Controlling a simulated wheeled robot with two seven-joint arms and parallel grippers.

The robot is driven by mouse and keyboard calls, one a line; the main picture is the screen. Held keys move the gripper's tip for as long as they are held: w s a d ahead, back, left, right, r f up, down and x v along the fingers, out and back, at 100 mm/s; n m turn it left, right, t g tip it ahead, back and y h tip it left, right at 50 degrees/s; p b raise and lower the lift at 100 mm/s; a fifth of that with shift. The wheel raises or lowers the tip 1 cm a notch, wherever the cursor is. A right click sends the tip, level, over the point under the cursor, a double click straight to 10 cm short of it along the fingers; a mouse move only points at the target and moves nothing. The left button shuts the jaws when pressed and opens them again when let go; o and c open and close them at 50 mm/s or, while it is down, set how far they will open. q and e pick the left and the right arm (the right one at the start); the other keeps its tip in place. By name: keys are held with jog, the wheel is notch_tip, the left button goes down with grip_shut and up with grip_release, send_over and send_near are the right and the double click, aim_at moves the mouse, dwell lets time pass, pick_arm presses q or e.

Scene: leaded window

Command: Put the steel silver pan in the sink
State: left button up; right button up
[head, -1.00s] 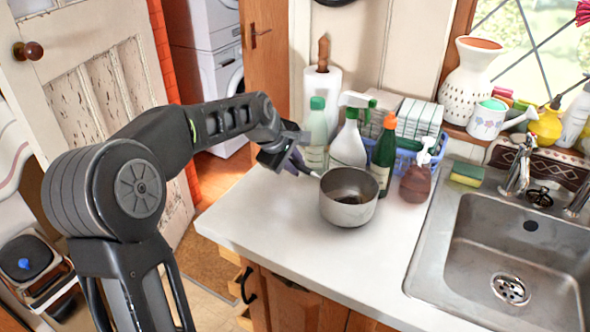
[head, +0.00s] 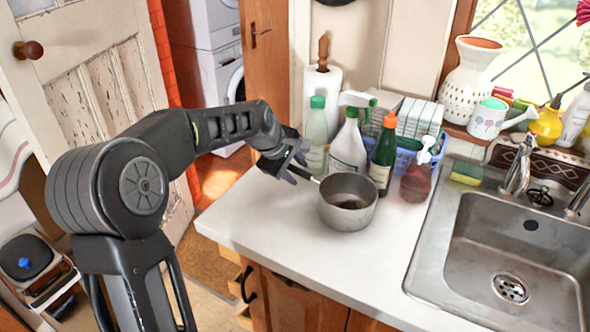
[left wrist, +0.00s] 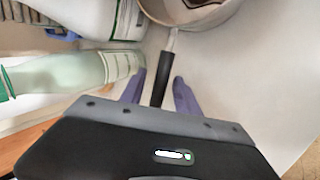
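The steel silver pan (head: 347,207) stands upright on the white counter, left of the sink, its handle pointing left toward my gripper. My left gripper (head: 299,169) is at the handle end. In the left wrist view the pan (left wrist: 190,12) is at the top, and its black handle (left wrist: 163,75) runs down between the two purple fingers of my left gripper (left wrist: 159,90). The fingers are apart, with a gap on each side of the handle. The metal sink (head: 480,240) is at the right and its basin is empty. My right gripper is not in view.
Several bottles stand behind the pan, including a green-capped bottle (head: 316,135), a white spray bottle (head: 348,150) and a red soap bottle (head: 416,178). A sponge (head: 466,173) lies by the sink. The counter (head: 300,255) in front of the pan is clear.

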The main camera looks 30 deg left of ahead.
pick_arm(q)
jog(key=v, duration=1.2)
jog(key=shift+b, duration=0.3)
jog(key=shift+s+a, duration=0.1)
jog(key=shift+c, duration=0.2)
